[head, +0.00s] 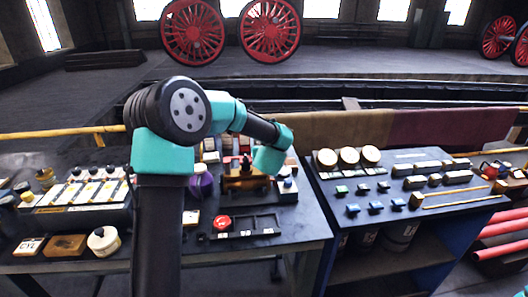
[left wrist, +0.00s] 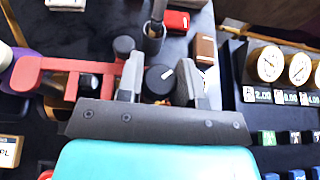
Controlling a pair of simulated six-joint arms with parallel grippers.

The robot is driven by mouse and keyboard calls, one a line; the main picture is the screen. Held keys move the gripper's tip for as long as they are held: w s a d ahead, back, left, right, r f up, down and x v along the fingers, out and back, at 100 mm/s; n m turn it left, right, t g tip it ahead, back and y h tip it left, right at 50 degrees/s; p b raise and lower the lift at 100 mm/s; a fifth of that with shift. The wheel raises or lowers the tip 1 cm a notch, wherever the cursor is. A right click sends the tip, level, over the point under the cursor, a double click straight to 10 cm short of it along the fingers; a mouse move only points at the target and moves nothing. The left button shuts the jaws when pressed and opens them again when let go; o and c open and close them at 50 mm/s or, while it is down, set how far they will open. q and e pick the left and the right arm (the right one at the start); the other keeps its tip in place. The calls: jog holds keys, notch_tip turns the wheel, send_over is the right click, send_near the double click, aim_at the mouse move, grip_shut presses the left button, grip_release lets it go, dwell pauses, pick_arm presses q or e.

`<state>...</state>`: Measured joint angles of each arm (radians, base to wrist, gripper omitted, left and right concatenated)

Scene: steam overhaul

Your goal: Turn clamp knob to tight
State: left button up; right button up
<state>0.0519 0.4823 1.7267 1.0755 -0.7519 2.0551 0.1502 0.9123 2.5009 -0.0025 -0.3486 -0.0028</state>
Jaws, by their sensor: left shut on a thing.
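The clamp knob (left wrist: 157,83) is a round black knob with a white mark on its top, seen in the left wrist view. My left gripper (left wrist: 160,66) has one finger on each side of it and is shut on it. A red bar-shaped part (left wrist: 62,74) reaches from the left toward the knob, partly covered by a finger. In the head view the brass-coloured fixture (head: 240,182) stands on the left table below my wrist; the wrist hides the fingers and the knob there. My right gripper is not in view.
A dark upright post (left wrist: 153,32) stands just beyond the fingers. A red block (left wrist: 177,21) and a brown block (left wrist: 205,50) lie near it. Round gauges (head: 349,156) stand on the right table. A red button (head: 222,222) and a purple bottle (head: 201,181) are near the fixture.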

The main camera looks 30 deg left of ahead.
pick_arm(q)
jog(key=shift+m+t+h, duration=0.6)
jog(key=shift+m+h, duration=0.8)
jog(key=shift+h, duration=0.1)
jog(key=shift+m+t+h, duration=0.6)
jog(key=shift+m+h, duration=0.8)
jog(key=shift+h, duration=0.1)
jog(key=shift+m+h, duration=0.4)
jog(key=o, duration=0.9)
jog(key=v, duration=1.7)
jog(key=shift+s+f, duration=0.1)
jog(key=shift+s, duration=0.15)
